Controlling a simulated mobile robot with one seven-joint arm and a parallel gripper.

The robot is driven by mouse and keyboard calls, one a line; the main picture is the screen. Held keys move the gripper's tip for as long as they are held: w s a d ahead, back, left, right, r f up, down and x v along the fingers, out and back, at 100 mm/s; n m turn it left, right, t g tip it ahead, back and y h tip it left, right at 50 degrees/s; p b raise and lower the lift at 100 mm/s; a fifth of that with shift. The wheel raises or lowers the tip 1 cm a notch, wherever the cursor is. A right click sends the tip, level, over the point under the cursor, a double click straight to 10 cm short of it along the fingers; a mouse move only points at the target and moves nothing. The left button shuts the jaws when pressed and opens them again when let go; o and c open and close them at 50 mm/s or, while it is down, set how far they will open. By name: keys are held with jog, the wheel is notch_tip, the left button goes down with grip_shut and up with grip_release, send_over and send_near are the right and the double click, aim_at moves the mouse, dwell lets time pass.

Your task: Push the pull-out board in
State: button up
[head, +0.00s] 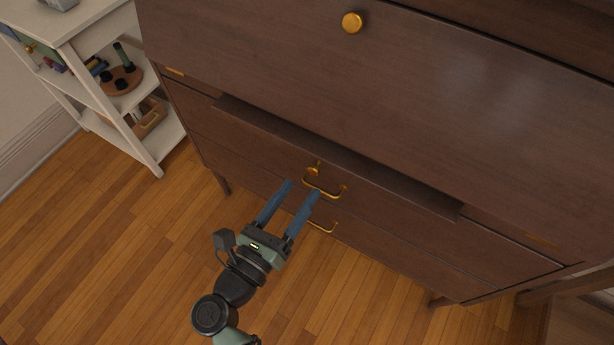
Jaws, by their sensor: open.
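The pull-out board (337,150) is a long, thin dark brown board. It juts out a little from the front of the brown cabinet, under the large upper panel (420,110). A small brass knob (313,170) shows just below the middle of its front edge; I cannot tell for sure that it is fixed to the board. My gripper (302,188) is open with two blue fingers, nothing between them. Its tips point at the cabinet front near the knob and a brass bow handle (325,190). I cannot tell whether they touch anything.
The upper panel bears a brass knob (352,22). A lower drawer has another brass bow handle (322,228), partly behind my gripper. A white shelf unit (132,137) with small objects stands at the left. The wooden floor (110,250) is clear in front.

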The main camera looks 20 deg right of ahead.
aim_at(312, 173)
jog(key=shift+x, duration=2.1)
grip_shut()
